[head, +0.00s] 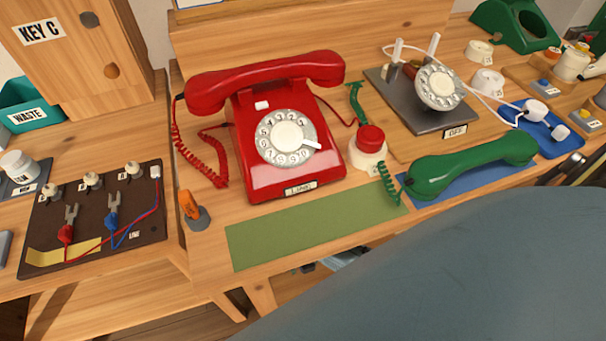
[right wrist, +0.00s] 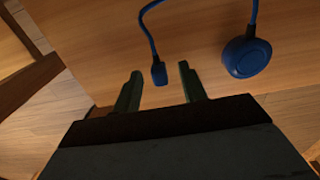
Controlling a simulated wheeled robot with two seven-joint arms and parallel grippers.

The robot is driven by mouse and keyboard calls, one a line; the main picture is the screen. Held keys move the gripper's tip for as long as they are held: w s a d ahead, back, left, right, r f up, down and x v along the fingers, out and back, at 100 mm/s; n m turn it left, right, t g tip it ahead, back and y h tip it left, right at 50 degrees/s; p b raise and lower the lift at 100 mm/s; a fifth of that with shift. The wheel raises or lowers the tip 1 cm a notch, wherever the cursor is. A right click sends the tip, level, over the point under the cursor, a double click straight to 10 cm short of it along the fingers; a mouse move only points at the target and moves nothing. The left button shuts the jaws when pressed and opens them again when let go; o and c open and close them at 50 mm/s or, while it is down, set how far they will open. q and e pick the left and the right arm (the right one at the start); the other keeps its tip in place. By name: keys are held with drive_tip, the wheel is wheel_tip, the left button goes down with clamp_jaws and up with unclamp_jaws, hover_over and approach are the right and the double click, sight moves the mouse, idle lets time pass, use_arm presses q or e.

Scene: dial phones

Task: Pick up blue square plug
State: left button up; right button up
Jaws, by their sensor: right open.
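In the right wrist view, a small blue square plug (right wrist: 159,74) hangs at the end of a blue cable (right wrist: 150,35) against a wooden surface. My right gripper (right wrist: 160,68) is open, with its two dark green fingers pointing toward that surface. The plug appears in the gap between the fingertips, and nothing is gripped. I cannot tell how far beyond the fingertips it is. A round blue piece (right wrist: 246,56) on a blue cable is to the right of the fingers. I cannot make out the square plug in the head view. My left gripper is in neither view.
In the head view, a red dial phone (head: 285,150) stands mid-bench behind a green mat (head: 310,228). A green handset (head: 470,165) lies to its right. A dark board (head: 100,225) with red and blue leads is at left. A large grey shape covers the lower right.

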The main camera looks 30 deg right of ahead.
clamp_jaws()
idle(0.3)
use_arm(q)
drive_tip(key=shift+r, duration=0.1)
use_arm(e)
drive_tip(key=shift+r, duration=0.1)
